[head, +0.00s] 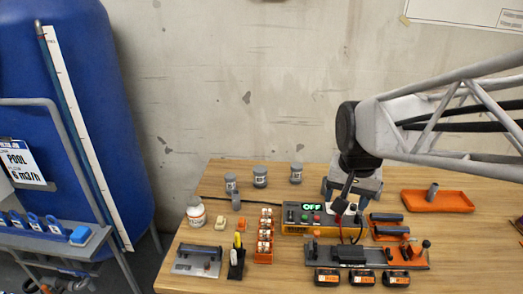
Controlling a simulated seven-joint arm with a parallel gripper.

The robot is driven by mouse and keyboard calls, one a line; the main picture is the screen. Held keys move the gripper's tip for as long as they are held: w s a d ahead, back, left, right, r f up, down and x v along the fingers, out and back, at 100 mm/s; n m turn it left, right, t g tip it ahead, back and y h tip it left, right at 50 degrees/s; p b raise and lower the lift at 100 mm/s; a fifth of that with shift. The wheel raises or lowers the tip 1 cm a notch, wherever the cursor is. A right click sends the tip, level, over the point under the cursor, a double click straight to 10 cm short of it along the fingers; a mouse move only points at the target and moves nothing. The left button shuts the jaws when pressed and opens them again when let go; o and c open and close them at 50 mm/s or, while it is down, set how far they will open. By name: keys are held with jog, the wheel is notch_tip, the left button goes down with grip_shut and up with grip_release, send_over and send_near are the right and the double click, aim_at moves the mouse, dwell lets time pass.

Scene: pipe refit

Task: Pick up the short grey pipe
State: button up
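A short grey pipe (433,191) stands upright in the orange tray (462,204) at the right of the wooden table. Another short grey upright cylinder (236,201) stands at the left, near the grey jars; I cannot tell whether it is also a pipe. Longer dark pipes (387,217) lie on an orange rack right of the centre. My gripper (343,204) points down over the middle of the table, left of the orange tray and apart from it. Its fingers are small and dark against the clutter, so I cannot tell how far they are open or whether they hold anything.
A control box (303,216) reading OFF stands left of my gripper. A dark rail fixture (380,257) and several black-orange blocks (327,277) lie in front. Grey jars (260,177), a white bottle (196,214) and a metal tray (184,264) are at left. The table's right front is clear.

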jog(key=w+a+f+m, duration=0.25)
jog(key=w+a, duration=0.45)
jog(key=w, duration=0.5)
jog(key=m+g, duration=0.2)
jog(key=m, duration=0.4)
send_over(235, 192)
jog(key=f, duration=2)
jog(key=shift+s+d+f, duration=0.2)
jog(key=shift+s+d, duration=0.05)
jog(key=shift+s, duration=0.05)
jog(key=shift+w+a+f, duration=0.2)
jog(key=shift+a+f, duration=0.25)
jog(key=shift+f, duration=1.25)
jog(key=shift+d+f, duration=0.15)
jog(key=shift+f, duration=1.2)
jog(key=shift+d+f, duration=0.15)
jog(key=shift+f, duration=1.15)
